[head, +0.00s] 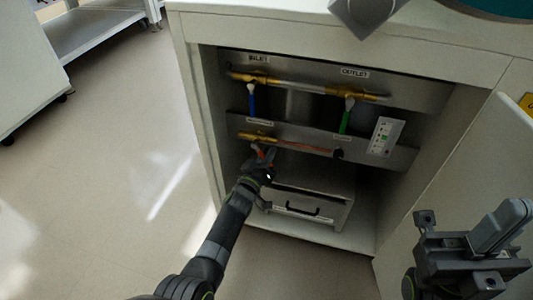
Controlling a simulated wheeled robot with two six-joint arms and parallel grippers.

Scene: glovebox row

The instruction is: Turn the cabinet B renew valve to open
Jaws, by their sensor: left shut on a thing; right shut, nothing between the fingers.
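The open cabinet (187,60) holds a lower pipe run with a brass valve (258,138) at its left end. An orange-red lever (259,151) hangs down from this valve. My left gripper (264,163) is at the lever from below and shut on it; the fingers partly hide it. The small label (260,121) above this valve is too small to read surely. On the upper pipe, the inlet valve has a blue lever (252,102) and the outlet valve a green lever (344,120), both hanging down. My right gripper (500,230) is shut and empty at the lower right.
A metal drawer box (325,182) with a black handle stands on the cabinet floor, close to my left wrist. A white card (385,137) is on the panel's right. An open door (475,165) stands at the right.

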